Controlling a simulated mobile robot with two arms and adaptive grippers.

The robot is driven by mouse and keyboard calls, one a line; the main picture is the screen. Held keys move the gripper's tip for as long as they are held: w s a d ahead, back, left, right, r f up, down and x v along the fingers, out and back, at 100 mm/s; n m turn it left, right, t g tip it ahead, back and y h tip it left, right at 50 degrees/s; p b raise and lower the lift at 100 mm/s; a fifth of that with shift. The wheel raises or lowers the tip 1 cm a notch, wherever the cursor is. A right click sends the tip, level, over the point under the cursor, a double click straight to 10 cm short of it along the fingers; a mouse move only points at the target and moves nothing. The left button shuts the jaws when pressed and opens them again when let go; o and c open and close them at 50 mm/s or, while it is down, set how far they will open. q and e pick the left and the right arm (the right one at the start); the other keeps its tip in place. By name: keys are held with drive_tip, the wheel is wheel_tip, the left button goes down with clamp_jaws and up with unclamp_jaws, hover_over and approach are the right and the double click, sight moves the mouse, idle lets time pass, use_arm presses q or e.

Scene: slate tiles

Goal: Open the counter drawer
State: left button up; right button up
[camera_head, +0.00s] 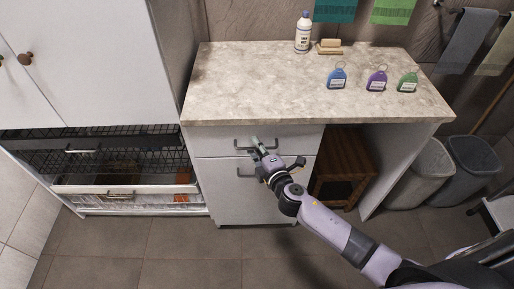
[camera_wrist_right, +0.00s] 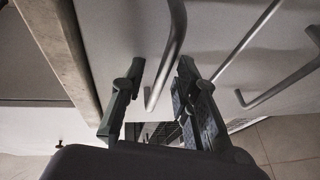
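The counter drawer (camera_head: 212,143) is the white front under the left part of the stone counter top, and it looks shut. Its grey bar handle (camera_head: 242,148) is partly hidden by my right gripper (camera_head: 257,147). In the right wrist view the drawer handle (camera_wrist_right: 171,48) runs between the two apart fingers of my right gripper (camera_wrist_right: 160,65). The fingers are open, with a gap on each side of the bar; I cannot tell how deep the bar sits between them. My left gripper is not in view.
A cabinet door with a handle (camera_head: 243,172) is below the drawer. A wooden stool (camera_head: 343,165) stands under the counter (camera_head: 240,90), with grey bins (camera_head: 470,165) to its right. A bottle (camera_head: 303,35) and several tags stand on top. Wire baskets (camera_head: 100,155) are at left.

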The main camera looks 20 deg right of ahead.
drive_tip(key=shift+c, duration=0.5)
clamp_jaws()
idle(0.3)
